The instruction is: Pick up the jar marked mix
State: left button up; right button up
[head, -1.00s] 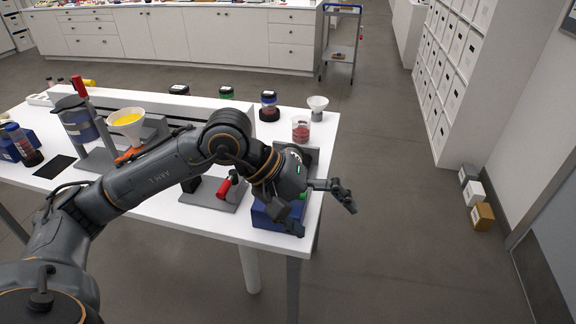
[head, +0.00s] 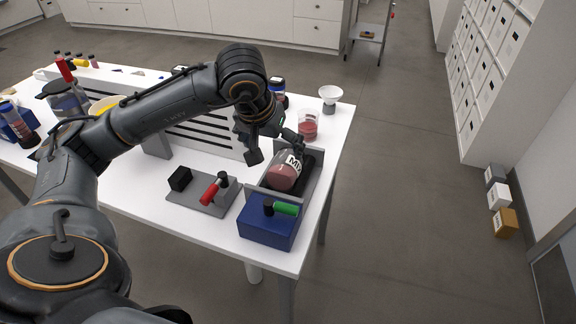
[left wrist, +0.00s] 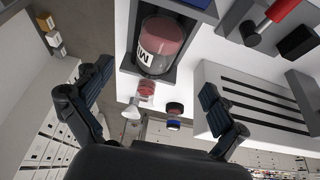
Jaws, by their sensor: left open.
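The jar marked mix (head: 283,177) is clear with dull red pigment inside and a white label whose visible letters read "MI". It sits tilted or lying in a grey tray (head: 311,187) near the table's right end. It also shows in the left wrist view (left wrist: 162,45), beyond the fingers, with part of the label visible. My left gripper (head: 275,146) is open and empty, at the far side of the jar in the head view. In the left wrist view its fingers (left wrist: 153,90) are spread wide, apart from the jar. My right gripper is not in view.
A blue box (head: 268,232) with a green-handled part stands in front of the tray. A red-handled clamp (head: 209,192) is to its left. A beaker of red pigment (head: 308,126) and a white funnel (head: 330,97) stand behind. A slotted grey rack (left wrist: 250,100) is nearby.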

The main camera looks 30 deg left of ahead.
aim_at(282, 164)
pick_arm(q)
jog(key=x, duration=0.4)
jog(key=shift+f+p, duration=0.35)
jog(key=shift+f, duration=0.05)
jog(key=p+x, duration=0.1)
jog(key=x, duration=0.2)
jog(key=shift+w+d+p, duration=0.1)
jog(key=shift+p, duration=0.2)
jog(key=x, duration=0.2)
jog(key=shift+w+f+p, duration=0.15)
jog(key=shift+f+p, duration=0.05)
jog(key=shift+p, duration=0.2)
jog(key=shift+w+f, duration=0.2)
jog(key=shift+f, duration=0.25)
jog(key=c, duration=1.5)
jog(key=shift+r, duration=0.1)
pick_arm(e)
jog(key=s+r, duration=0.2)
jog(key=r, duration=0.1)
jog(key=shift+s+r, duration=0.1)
pick_arm(q)
jog(key=shift+r, duration=0.1)
